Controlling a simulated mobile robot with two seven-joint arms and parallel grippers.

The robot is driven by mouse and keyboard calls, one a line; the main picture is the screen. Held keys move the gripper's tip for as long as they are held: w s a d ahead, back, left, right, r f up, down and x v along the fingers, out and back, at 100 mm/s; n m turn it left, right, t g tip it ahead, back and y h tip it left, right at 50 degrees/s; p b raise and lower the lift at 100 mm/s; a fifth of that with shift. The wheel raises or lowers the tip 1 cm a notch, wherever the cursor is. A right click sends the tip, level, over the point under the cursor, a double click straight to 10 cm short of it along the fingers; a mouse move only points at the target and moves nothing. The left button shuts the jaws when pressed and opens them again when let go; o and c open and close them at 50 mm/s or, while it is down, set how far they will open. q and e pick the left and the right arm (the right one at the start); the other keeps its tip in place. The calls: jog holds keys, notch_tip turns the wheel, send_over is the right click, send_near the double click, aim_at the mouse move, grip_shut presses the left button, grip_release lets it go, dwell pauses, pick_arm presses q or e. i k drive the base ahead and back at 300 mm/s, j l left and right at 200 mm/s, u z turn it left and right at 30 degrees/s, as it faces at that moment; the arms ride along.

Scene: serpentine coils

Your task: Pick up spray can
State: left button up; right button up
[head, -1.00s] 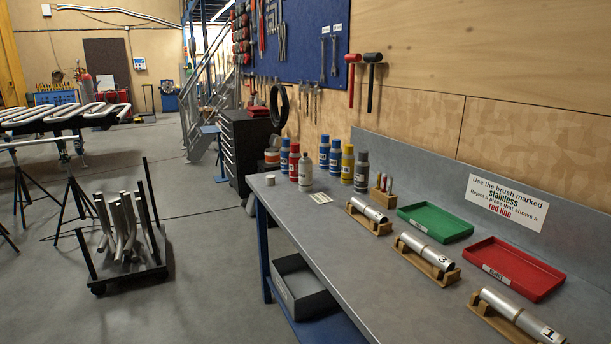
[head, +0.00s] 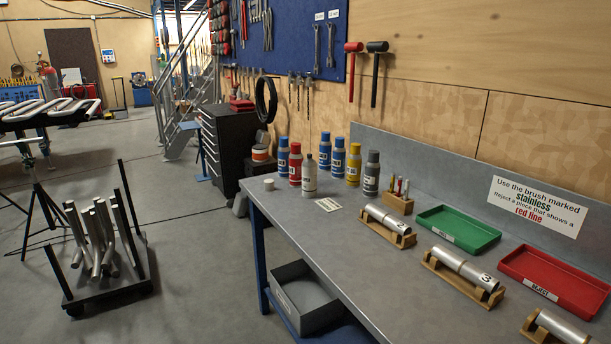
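Several spray cans and bottles stand upright at the far end of the grey workbench (head: 330,262) in the head view. They include a blue can (head: 283,159) at the left, a red can (head: 295,167), two more blue cans (head: 325,155), a yellow can (head: 353,168) and a dark grey can (head: 371,176). A pale grey bottle (head: 309,178) with a narrow top stands in front of them. The task does not say which can is meant, and the labels are too small to read. Neither of my grippers is in view.
Metal tubes on wooden cradles (head: 388,227), a green tray (head: 458,232), a red tray (head: 552,281) and a small wooden holder (head: 398,203) occupy the bench. A grey bin (head: 303,290) sits below. A tube cart (head: 105,285) stands left, with open floor (head: 200,270) between.

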aim_at(309, 167)
jog(key=i+j, duration=0.3)
jog(key=i+j+z, duration=0.15)
jog(key=i+j, duration=0.15)
jog(key=j, duration=0.2)
jog(key=i+j, duration=0.25)
jog(key=j, duration=0.2)
jog(key=i+j+z, duration=0.15)
jog(key=i+j, duration=0.15)
jog(key=j, duration=0.15)
